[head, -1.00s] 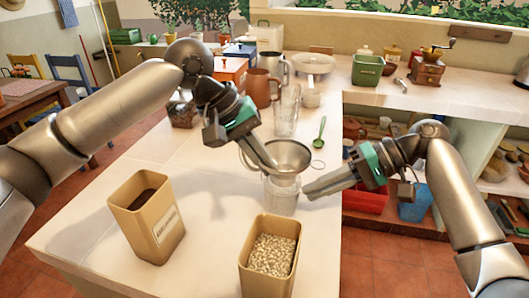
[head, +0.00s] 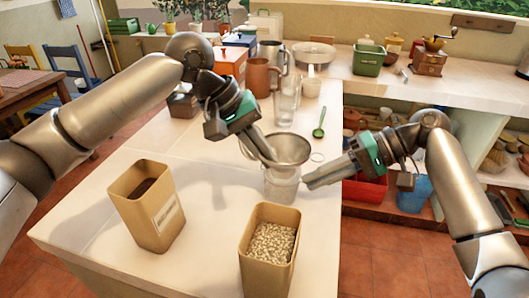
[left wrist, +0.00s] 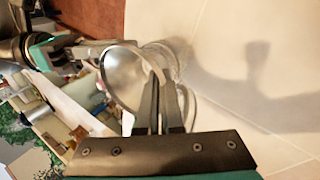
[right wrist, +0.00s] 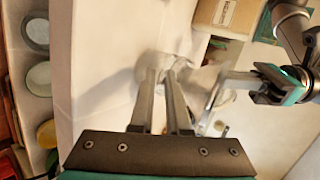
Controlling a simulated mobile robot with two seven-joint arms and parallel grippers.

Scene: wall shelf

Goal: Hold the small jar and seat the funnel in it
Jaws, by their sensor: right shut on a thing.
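The metal funnel (head: 288,148) is directly above the small clear jar (head: 281,188), its lower end at the jar's mouth. I cannot tell whether it sits fully in. My left gripper (head: 273,161) is shut on the funnel's rim; the left wrist view shows the bowl (left wrist: 122,78) beside the fingers. My right gripper (head: 304,183) is shut on the jar from the right. In the right wrist view the blurred jar (right wrist: 154,64) lies at the fingertips. The jar stands upright on the counter.
A tan canister (head: 150,215) with dark contents and another with pale beans (head: 268,262) stand in front. Behind are a glass (head: 286,105), a green spoon (head: 320,122) and a copper mug (head: 258,80). The counter left of the jar is clear.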

